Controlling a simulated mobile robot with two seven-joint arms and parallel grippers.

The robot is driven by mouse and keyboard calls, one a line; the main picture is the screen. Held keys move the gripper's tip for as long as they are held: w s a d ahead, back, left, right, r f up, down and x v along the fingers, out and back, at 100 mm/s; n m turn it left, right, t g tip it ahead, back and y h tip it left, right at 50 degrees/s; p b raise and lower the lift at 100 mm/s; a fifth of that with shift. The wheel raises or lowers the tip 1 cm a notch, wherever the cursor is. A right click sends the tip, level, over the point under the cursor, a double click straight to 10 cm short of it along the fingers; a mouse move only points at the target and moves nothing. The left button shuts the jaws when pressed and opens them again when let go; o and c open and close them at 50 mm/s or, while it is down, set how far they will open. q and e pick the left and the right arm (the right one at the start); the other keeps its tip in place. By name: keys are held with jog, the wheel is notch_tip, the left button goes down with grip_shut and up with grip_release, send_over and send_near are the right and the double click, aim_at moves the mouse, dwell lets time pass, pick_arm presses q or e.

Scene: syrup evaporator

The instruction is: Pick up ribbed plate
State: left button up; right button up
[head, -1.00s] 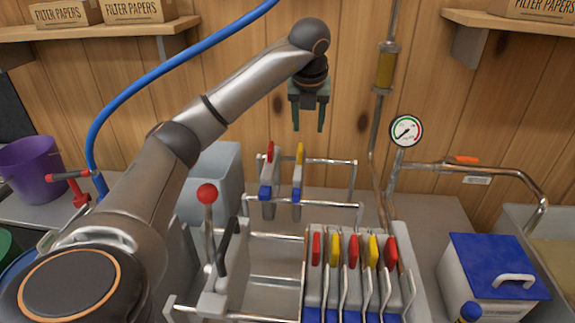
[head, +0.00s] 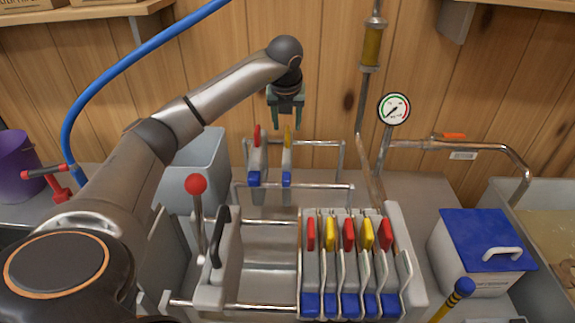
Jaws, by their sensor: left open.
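Two upright grey plates hang in a small metal rack at the back. One has a red top tab and blue foot (head: 256,160); the other has a yellow top tab and blue foot (head: 287,160). Several similar plates (head: 330,270) with red or yellow tabs stand packed in the press in front. I cannot tell from the surfaces which are ribbed. My left gripper (head: 287,121) is open and empty, pointing down. In the picture its fingertips are beside the yellow tab's top; contact cannot be told. My right gripper is out of view.
The press has a red-knobbed lever (head: 196,185) and chrome rails (head: 262,307) at the front left. A pressure gauge (head: 394,109) and pipe (head: 470,145) stand right of the rack. A blue-lidded box (head: 487,240) is at right. A grey bin (head: 200,160) stands left of the rack.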

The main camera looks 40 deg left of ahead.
aim_at(288, 131)
pick_arm(q)
jog(key=x, duration=0.4)
jog(key=shift+d+f, duration=0.1)
jog(key=shift+f, duration=0.1)
jog(key=shift+c, duration=0.3)
grip_shut()
dwell(0.8)
jog(key=shift+r, duration=0.15)
